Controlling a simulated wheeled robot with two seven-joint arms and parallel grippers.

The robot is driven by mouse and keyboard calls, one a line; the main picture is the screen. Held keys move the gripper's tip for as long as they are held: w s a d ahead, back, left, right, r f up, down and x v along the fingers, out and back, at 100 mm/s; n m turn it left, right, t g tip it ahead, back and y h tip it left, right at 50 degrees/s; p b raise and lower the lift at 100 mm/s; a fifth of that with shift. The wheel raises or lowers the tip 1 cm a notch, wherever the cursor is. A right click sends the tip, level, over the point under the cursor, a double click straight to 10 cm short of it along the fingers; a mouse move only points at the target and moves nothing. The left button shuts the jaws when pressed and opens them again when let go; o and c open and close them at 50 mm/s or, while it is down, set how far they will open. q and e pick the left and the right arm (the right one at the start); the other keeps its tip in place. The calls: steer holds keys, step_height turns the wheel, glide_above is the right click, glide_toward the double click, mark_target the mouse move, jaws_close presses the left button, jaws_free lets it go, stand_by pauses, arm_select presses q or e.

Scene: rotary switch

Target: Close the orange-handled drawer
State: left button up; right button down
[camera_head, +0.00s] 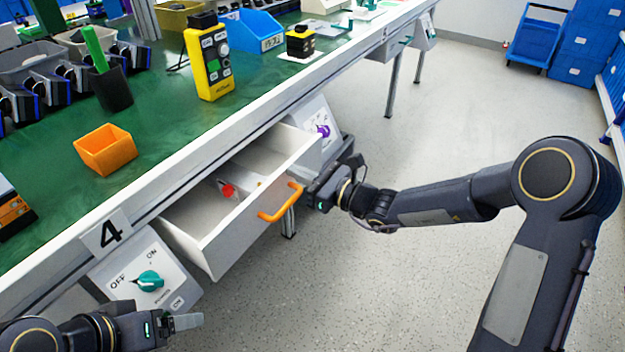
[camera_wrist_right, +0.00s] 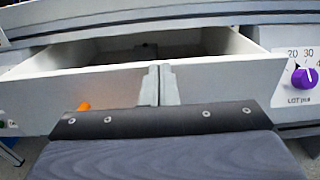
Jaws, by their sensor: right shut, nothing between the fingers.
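The white drawer (camera_head: 235,233) stands pulled out from under the green-topped bench, with its orange handle (camera_head: 281,203) on the front panel. A small red object lies inside it. My right gripper (camera_head: 312,192) is at the right end of the drawer front, beside the handle. In the right wrist view my right gripper (camera_wrist_right: 160,84) is shut and empty, its fingers close in front of the drawer front (camera_wrist_right: 215,90); I cannot tell if they touch. A bit of the orange handle (camera_wrist_right: 84,107) shows left of the fingers. My left gripper (camera_head: 184,322) is low at the left, its fingertips close together.
A panel with a teal rotary switch (camera_head: 150,281) is left of the drawer; one with a purple knob (camera_head: 323,131) is right of it. An orange bin (camera_head: 106,149) and a yellow device (camera_head: 207,64) stand on the bench (camera_head: 150,195). The floor before the drawer is clear.

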steer(key=x, duration=0.8)
steer(key=shift+b, duration=0.35)
